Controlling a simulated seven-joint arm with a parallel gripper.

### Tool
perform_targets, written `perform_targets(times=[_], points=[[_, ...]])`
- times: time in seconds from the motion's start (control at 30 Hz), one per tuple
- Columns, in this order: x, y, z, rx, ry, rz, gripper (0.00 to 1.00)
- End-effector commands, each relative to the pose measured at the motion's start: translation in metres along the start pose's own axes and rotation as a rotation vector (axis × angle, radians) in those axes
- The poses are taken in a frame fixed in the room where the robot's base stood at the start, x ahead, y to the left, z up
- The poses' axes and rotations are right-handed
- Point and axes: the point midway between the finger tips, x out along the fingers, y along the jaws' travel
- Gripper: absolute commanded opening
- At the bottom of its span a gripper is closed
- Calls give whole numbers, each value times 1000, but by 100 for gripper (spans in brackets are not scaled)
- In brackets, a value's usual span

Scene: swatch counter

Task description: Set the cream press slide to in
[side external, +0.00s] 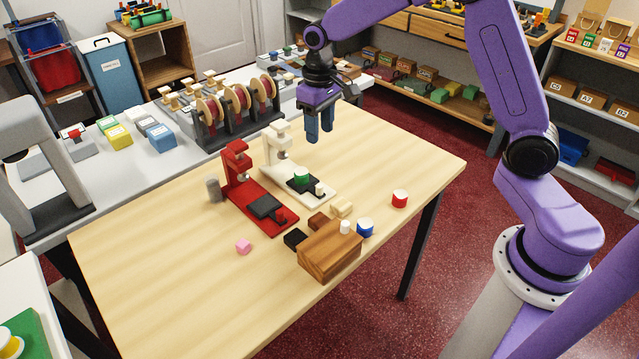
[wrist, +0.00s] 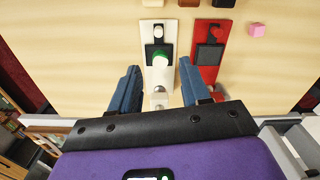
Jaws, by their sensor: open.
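The cream press (side external: 279,150) stands on the wooden table, its long base pointing toward the table's front. Its dark slide (side external: 292,187) carries a green round piece (side external: 302,175) and has a cream knob (side external: 320,188) at the front end. The slide lies out in front of the press head, not under it. In the wrist view the slide (wrist: 149,51), green piece (wrist: 160,60) and cream knob (wrist: 158,33) show ahead between the fingers. My gripper (side external: 319,136) is open and empty, fingers down, above and apart from the press; it also shows in the wrist view (wrist: 159,68).
A red press (side external: 238,165) with a dark slide (side external: 264,207) stands close to the left. A wooden block (side external: 330,252), a blue-and-white cylinder (side external: 365,228), a red-and-white cylinder (side external: 399,199) and a pink cube (side external: 243,246) lie nearer the front. A spool rack (side external: 205,135) stands behind.

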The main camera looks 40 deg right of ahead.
Motion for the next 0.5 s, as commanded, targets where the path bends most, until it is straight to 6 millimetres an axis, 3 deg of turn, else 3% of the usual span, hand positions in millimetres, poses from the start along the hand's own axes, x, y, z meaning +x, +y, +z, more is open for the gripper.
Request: perform_targets(times=[0.27, 0.5], points=[[23, 4, -3, 14, -4, 1, 47], [67, 4, -2, 13, -6, 1, 47]])
